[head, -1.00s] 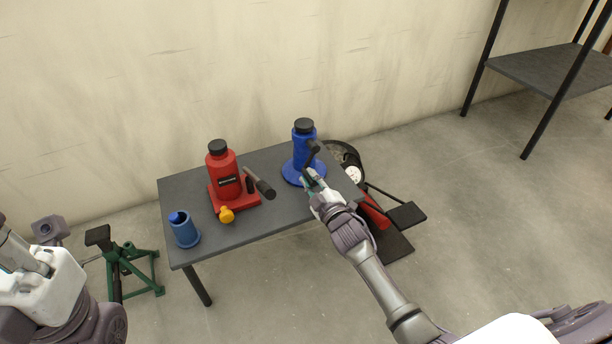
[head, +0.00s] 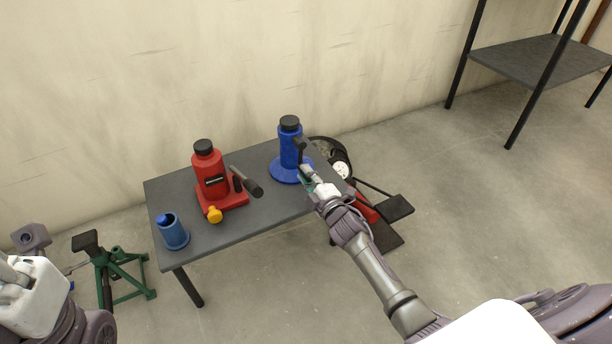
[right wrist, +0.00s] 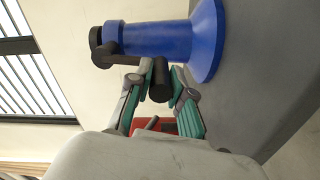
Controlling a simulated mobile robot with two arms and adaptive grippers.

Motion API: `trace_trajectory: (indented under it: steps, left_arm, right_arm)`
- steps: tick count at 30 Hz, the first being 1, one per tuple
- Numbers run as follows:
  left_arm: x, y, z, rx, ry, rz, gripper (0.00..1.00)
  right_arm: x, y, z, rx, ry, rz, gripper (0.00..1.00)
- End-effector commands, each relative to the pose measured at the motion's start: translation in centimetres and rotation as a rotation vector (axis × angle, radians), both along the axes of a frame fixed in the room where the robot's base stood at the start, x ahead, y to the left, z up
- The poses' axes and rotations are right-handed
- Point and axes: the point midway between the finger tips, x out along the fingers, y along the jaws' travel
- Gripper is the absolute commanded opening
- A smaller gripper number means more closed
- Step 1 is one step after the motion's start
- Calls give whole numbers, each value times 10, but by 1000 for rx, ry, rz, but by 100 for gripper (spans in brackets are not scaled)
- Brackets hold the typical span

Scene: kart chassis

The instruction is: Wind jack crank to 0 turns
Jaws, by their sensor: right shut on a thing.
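The blue screw jack (head: 290,150) stands upright on the right part of the grey table (head: 240,222). In the right wrist view the jack (right wrist: 165,40) shows sideways, with its black crank (right wrist: 120,58) on the near side. My right gripper (head: 306,178) is at the crank, in front of the jack. In the right wrist view my right gripper (right wrist: 160,85) has its two teal-lined fingers on either side of the black crank handle (right wrist: 159,80), shut on it. My left arm shows at the lower left of the head view; its fingertips are not clearly seen.
A red bottle jack (head: 210,176) with an orange knob and dark handle stands left of the blue jack. A blue cup (head: 172,232) is at the table's left end. A green jack stand (head: 118,270) is on the floor. A shelf (head: 540,62) stands at right.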

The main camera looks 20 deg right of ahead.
Motion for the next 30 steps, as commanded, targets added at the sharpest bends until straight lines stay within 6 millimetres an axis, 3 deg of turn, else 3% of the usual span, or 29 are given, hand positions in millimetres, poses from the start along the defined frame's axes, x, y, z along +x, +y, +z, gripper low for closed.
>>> trace_trajectory:
  steps: [6, 7, 11, 22, 30]
  left_arm:
    - [0, 0, 0, 0, 0, 0, 0]
    - [0, 0, 0, 0, 0, 0, 0]
    - [1, 0, 0, 0, 1, 0, 0]
    - [2, 0, 0, -3, 4, 1, 0]
    - [1, 0, -1, -1, 3, 0, 0]
  right_arm:
    - [-1, 0, -1, 1, 3, 0, 0]
    - [-1, 0, -1, 1, 3, 0, 25]
    - [0, 0, -1, 1, 2, 0, 46]
    - [-5, -1, -1, 2, 1, -1, 46]
    - [-55, -4, -2, 1, 4, -1, 46]
